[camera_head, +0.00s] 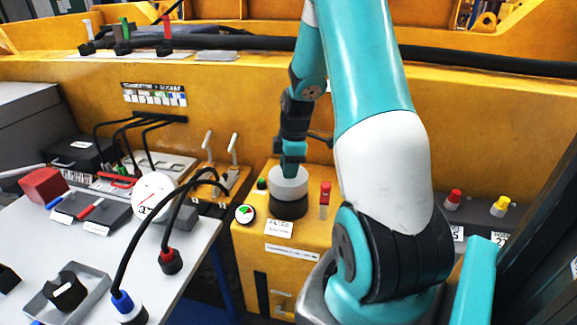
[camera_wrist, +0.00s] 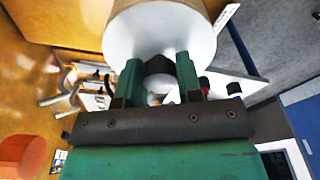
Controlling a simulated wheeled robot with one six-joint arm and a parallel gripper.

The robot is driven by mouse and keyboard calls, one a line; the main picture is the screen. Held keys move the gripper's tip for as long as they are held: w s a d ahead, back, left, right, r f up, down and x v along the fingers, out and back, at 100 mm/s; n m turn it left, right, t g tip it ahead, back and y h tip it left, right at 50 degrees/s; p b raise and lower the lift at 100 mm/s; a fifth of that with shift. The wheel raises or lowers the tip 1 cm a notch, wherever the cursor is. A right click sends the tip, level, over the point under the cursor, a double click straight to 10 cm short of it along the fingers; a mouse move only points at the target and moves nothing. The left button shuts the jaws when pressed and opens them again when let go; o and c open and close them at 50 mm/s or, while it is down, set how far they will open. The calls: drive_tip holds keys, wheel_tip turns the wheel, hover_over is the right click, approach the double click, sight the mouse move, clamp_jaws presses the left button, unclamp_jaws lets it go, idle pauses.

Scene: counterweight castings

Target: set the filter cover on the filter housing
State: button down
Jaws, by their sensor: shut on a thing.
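The filter cover (camera_head: 289,184) is a white round lid. In the head view it is directly above the dark round filter housing (camera_head: 288,208) and lined up with it. I cannot tell whether the two touch or a thin gap remains. My gripper (camera_head: 291,165) points down at the cover's top. In the wrist view the green fingers of my gripper (camera_wrist: 159,62) are closed around the dark knob in the middle of the white cover (camera_wrist: 160,38). The housing is not clearly visible in the wrist view, behind the cover.
A red-capped post (camera_head: 324,198) stands close right of the housing, and a round gauge (camera_head: 245,214) is to its left. Two levers (camera_head: 220,150) rise further left. A grey table (camera_head: 195,245) with hoses and a white dial (camera_head: 153,195) fills the left.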

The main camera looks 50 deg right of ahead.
drive_tip(key=shift+f, duration=0.35)
drive_tip(key=c, duration=0.7)
unclamp_jaws()
drive_tip(key=shift+r, duration=0.1)
wheel_tip(320, 180, up, 17)
drive_tip(key=s+d+b, duration=0.1)
drive_tip(key=b, duration=0.2)
drive_tip(key=shift+s+d, duration=0.2)
drive_tip(key=shift+d, duration=0.1)
